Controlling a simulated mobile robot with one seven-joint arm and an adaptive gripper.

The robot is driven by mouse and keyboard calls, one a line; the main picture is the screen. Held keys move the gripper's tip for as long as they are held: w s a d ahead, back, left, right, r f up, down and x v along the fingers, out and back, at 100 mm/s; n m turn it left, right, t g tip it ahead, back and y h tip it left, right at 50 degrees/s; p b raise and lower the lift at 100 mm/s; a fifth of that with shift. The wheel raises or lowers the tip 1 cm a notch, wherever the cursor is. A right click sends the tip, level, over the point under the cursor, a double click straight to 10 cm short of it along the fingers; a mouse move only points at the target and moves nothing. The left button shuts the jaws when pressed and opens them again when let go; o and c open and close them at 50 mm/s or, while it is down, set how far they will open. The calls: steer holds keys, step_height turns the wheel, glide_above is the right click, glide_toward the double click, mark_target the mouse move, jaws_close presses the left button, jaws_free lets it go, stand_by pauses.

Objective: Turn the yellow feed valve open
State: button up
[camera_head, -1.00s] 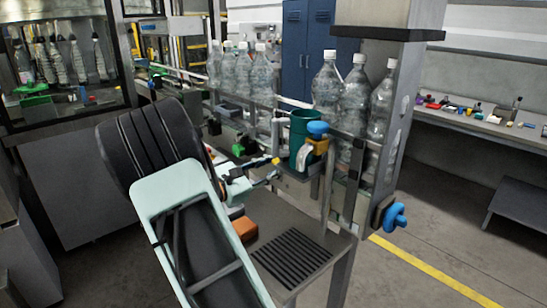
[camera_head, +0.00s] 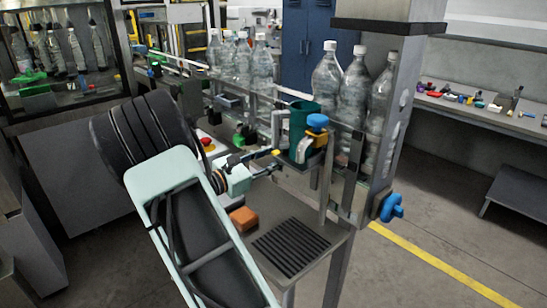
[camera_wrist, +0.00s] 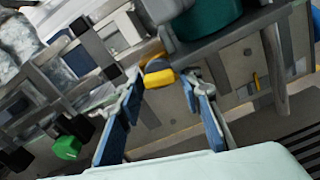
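The yellow valve handle (camera_wrist: 160,79) sits at the end of a pipe fitting in the wrist view, between or just beyond my gripper's fingertips. In the head view it is a small yellow piece (camera_head: 274,153) just beyond my fingers. My gripper (camera_wrist: 163,87) is open, with blue-padded fingers spread either side of the handle. I see no clear contact. In the head view my gripper (camera_head: 265,169) is small and partly hidden by my arm. A green cup (camera_head: 299,136) with a blue-topped, yellow-bodied fitting (camera_head: 317,124) stands right of the handle.
Clear bottles (camera_head: 354,95) stand behind the cup beside a metal post. A blue knob (camera_head: 391,207) sticks out at the right. An orange block (camera_head: 243,219) and a black grille (camera_head: 291,247) lie on the bench below. A green part (camera_wrist: 67,147) shows left of my fingers.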

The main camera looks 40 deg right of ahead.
steer(key=shift+o, duration=1)
steer(key=s+a, duration=0.1)
steer(key=a, duration=1.1)
